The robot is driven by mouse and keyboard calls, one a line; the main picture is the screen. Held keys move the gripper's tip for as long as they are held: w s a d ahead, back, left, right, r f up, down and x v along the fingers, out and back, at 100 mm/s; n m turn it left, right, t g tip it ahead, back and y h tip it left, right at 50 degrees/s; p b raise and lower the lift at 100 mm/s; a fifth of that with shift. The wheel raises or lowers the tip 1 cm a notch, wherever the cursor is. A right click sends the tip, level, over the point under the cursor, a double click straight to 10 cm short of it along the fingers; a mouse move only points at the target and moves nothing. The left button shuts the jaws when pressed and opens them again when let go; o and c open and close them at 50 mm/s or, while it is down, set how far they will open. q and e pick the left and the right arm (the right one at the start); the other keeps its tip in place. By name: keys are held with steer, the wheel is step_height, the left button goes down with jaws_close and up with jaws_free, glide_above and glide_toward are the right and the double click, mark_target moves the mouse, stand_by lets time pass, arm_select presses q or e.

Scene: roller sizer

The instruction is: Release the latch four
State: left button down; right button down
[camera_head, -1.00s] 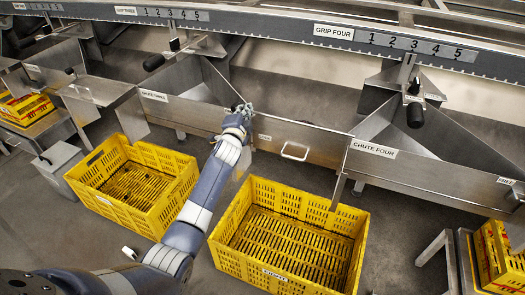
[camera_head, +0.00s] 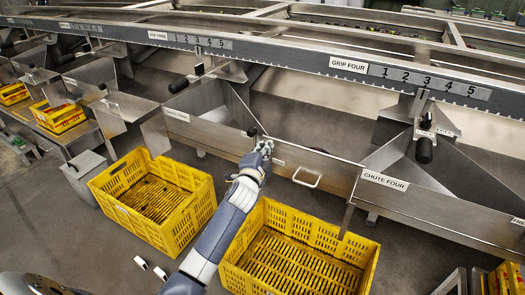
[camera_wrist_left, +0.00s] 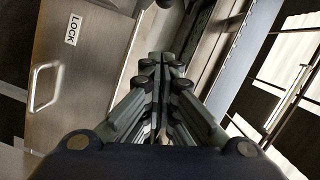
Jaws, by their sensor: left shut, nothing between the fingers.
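My left gripper (camera_head: 263,147) is shut and empty at the upper left end of the grey gate panel (camera_head: 330,170) with a metal handle (camera_head: 306,178). A black knob (camera_head: 252,131) shows just behind and left of the fingertips; I take it for the latch, and contact cannot be told. In the left wrist view the closed fingers (camera_wrist_left: 153,62) point along the panel's edge. The panel carries a "LOCK" label (camera_wrist_left: 73,29) and its handle (camera_wrist_left: 44,88) there. A dark rounded piece (camera_wrist_left: 168,4) shows beyond the fingertips. My right gripper is not in view.
The "CHUTE FOUR" plate (camera_head: 383,180) stands to the right. Yellow crates (camera_head: 192,220) (camera_head: 366,250) stand on the floor on both sides of my left forearm.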

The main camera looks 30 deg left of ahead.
arm_select(q)
steer(key=shift+v, duration=1.35)
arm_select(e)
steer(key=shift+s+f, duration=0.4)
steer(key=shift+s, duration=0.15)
arm_select(q)
steer(key=shift+a, duration=0.1)
